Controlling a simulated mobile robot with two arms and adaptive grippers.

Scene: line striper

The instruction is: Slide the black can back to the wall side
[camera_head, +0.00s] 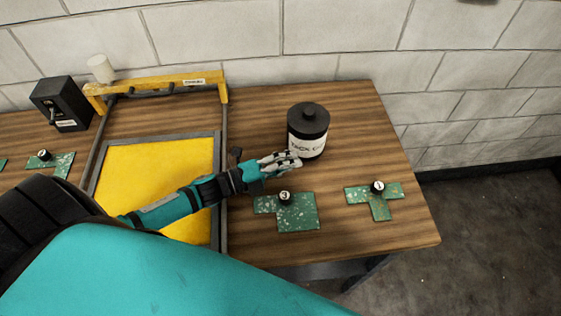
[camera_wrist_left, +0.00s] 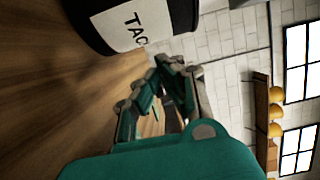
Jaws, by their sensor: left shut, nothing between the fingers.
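The black can (camera_head: 309,130) with a white label stands upright on the wooden table, right of the yellow frame and short of the wall. My left gripper (camera_head: 296,160) is shut and empty, low at the can's front left side; it appears at or very near the can's lower edge, and I cannot tell whether it touches. In the left wrist view the can (camera_wrist_left: 140,22) fills the upper left, with the shut fingers (camera_wrist_left: 172,65) just below its label. My right gripper is not in view.
Green speckled pieces with numbered black knobs, 3 (camera_head: 298,212) and 1 (camera_head: 380,205), lie near the table's front. A yellow screen frame (camera_head: 160,180) is at left, with a black box (camera_head: 60,105) beyond. The tabletop (camera_head: 350,100) between can and wall is clear.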

